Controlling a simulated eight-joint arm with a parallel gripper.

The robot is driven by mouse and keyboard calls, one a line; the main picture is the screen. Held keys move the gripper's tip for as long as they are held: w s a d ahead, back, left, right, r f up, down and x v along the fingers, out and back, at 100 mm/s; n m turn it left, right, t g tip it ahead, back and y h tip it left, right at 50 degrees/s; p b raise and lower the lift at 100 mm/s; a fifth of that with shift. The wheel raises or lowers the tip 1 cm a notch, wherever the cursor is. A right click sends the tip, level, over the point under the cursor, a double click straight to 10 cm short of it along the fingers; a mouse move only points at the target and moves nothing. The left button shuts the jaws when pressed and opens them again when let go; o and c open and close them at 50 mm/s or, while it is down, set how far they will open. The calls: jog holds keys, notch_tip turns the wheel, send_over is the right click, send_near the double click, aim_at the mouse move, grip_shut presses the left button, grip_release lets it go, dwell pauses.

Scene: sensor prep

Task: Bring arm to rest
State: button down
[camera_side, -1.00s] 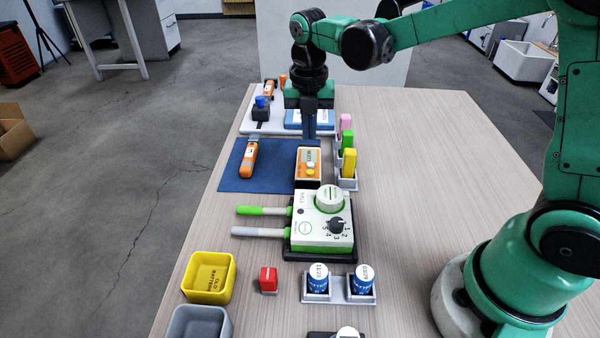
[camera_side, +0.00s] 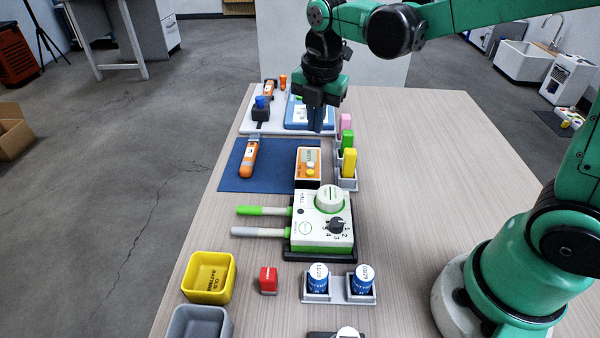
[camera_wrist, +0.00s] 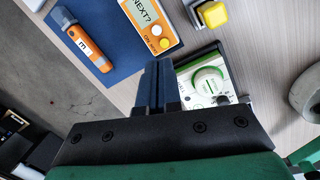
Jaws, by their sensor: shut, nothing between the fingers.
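My gripper (camera_side: 320,118) is shut and empty. In the side view it hangs above the far part of the table, in front of the blue clipboard-like item (camera_side: 298,114) and close to the pink block (camera_side: 346,121). In the wrist view my closed blue fingers (camera_wrist: 157,84) show at the middle, with the green-and-white dial box (camera_wrist: 214,78) beyond them to the right. The orange-and-white device (camera_side: 308,163) lies at the blue mat's right edge, clear of my fingers.
An orange tool (camera_side: 249,160) lies on the blue mat (camera_side: 229,178). Colored blocks stand in grey holders (camera_side: 347,184). A yellow bin (camera_side: 208,277), a grey bin (camera_side: 200,323), a red block (camera_side: 268,280) and two blue-and-white jars (camera_side: 318,278) are near the front. The table's right side (camera_side: 420,170) is clear.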

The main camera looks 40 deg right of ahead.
jog(key=s+r+m+t, duration=0.1)
jog(key=s+m+t, duration=0.4)
jog(key=m, duration=1.7)
jog(key=s, duration=0.3)
jog(key=shift+s+a+r+m+t, duration=0.15)
jog(key=shift+s+r+m+t, duration=0.15)
jog(key=shift+t, duration=0.1)
